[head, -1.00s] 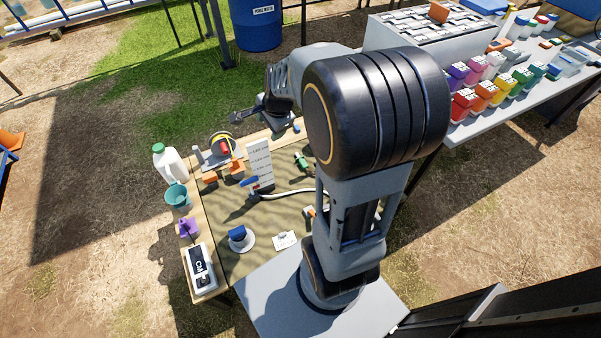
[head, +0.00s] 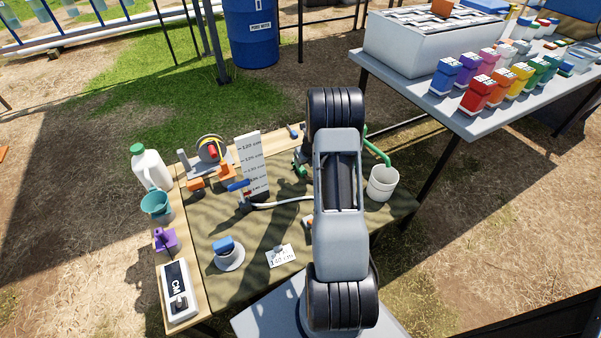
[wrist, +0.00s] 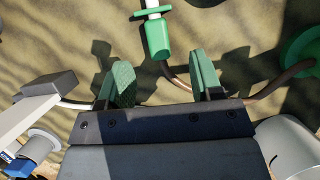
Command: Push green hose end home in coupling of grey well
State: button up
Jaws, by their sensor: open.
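In the wrist view my gripper (wrist: 162,84) is open, its two green-padded fingers apart with nothing held between them. A green fitting (wrist: 158,38) with a pale tube and green collar (wrist: 152,13) at its upper end lies just beyond the fingertips. I cannot tell whether it is the hose end or the coupling, or how far the tube is seated. A brownish hose (wrist: 180,85) curves past the right finger. In the head view a small green piece (head: 300,170) shows left of my arm, which hides my gripper. The grey well cannot be told for sure.
A white bucket (head: 382,188) with a green hose (head: 376,148) stands right of my arm.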

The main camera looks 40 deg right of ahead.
aim_at(302, 168)
jog(key=shift+b+x, duration=1.75)
jog(key=shift+x, duration=1.85)
jog(key=shift+s+a, duration=0.15)
jog(key=shift+a, duration=0.1)
jog(key=c, duration=1)
jog(key=shift+r, duration=0.15)
